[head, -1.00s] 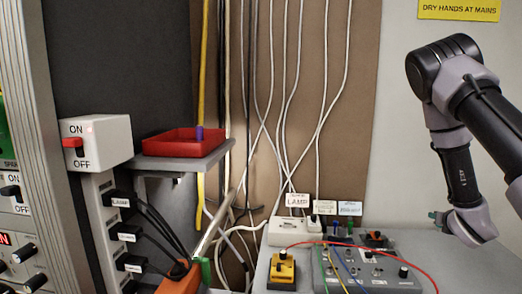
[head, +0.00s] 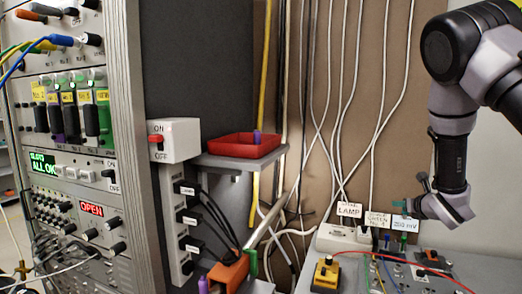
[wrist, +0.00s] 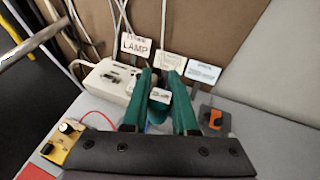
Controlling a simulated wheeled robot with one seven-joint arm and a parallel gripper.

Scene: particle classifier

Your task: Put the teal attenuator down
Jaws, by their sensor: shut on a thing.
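The teal attenuator (wrist: 160,110) is a small block with a white label. It sits between the two green fingers of my gripper (wrist: 160,76) in the wrist view. The fingers are shut on it. Its lower part and what lies beneath it are hard to make out. In the head view my gripper (head: 404,206) is at the right, above the grey bench panel and close to the small label cards. The attenuator there is too small to tell apart from the fingers.
A red tray (head: 243,153) on a grey shelf holds a purple piece. A white socket box (head: 343,239), a yellow box (head: 326,275) and a wired grey panel (head: 447,274) crowd the bench. An orange holder (head: 229,274) and the instrument rack (head: 75,130) stand left.

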